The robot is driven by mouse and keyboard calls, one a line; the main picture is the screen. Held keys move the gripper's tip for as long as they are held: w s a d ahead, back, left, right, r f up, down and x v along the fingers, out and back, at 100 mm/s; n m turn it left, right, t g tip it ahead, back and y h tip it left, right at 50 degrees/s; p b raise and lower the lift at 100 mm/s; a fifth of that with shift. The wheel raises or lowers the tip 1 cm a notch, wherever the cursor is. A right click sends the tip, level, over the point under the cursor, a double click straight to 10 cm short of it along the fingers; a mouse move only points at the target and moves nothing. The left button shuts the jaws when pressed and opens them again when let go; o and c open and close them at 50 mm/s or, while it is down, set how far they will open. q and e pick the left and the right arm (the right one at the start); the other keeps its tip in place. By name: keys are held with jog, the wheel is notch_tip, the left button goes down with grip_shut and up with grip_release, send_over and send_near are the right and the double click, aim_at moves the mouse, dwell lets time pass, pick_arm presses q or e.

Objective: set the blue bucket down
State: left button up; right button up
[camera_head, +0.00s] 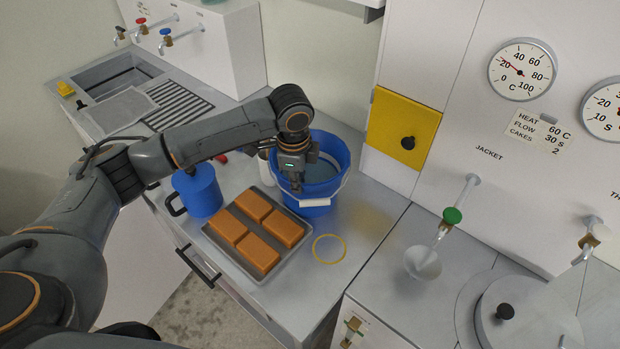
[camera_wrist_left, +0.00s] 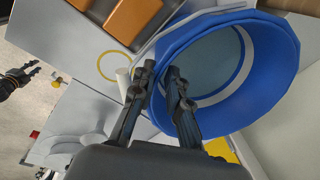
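The blue bucket (camera_head: 333,148) stands upright behind the brown blocks, with a white grip on its handle; it fills the right of the left wrist view (camera_wrist_left: 278,45). A greyish content shows inside. My left gripper (camera_head: 295,186) is at its near left rim. In the left wrist view the fingertips (camera_wrist_left: 161,70) close in on both sides of the bucket's wall, so the gripper looks shut on it. Whether the bucket's base touches the counter is hidden. My right gripper (camera_wrist_left: 34,68) is small at the left of the wrist view, its fingers apparently apart, away from the bucket.
A tray (camera_head: 262,276) of brown blocks (camera_head: 255,250) lies close in front of the bucket. A blue jug (camera_head: 199,190) stands left of it. A yellow ring (camera_head: 329,248) marks clear counter (camera_head: 365,235) at the front right. A white funnel (camera_head: 422,262) is further right.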

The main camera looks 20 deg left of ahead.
aim_at(303, 198)
pick_arm(q)
jog(key=shift+w+f, duration=0.15)
jog(key=shift+f, duration=0.4)
jog(key=shift+w+f, duration=0.15)
jog(key=shift+f, duration=0.4)
jog(key=shift+d+f+p, duration=0.15)
jog(key=shift+f+p, duration=0.35)
jog(key=f, duration=0.1)
jog(key=f+p, duration=0.1)
jog(key=f, duration=0.1)
jog(key=shift+w+d+f, duration=0.1)
jog(key=shift+d+f, duration=0.15)
jog(key=shift+w+f, duration=0.1)
jog(key=shift+f, duration=0.35)
grip_shut()
jog(key=shift+w+r, duration=0.15)
jog(key=shift+r, duration=0.05)
jog(key=shift+r, duration=0.15)
